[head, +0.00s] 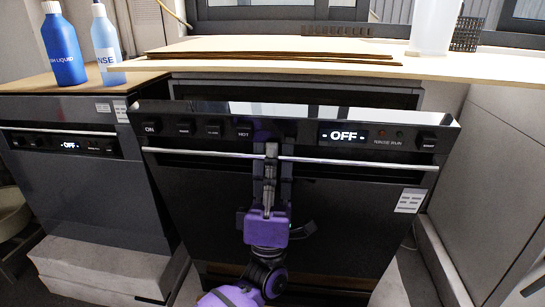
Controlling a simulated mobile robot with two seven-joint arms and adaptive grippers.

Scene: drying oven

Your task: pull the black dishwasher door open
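The black dishwasher door (340,215) fills the middle of the head view. It leans forward at the top, ajar, with its top edge standing out from the dark frame (300,92) behind it. A silver handle bar (352,162) runs across it below the control strip, whose display (343,135) reads OFF. My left gripper (271,152) reaches up from below and is at the bar, left of its middle. It is seen edge-on and looks shut on the bar; its far finger is mostly hidden. My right gripper is not in view.
A second dark appliance (75,190) stands at the left, closed. A grey cabinet (490,170) stands at the right.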

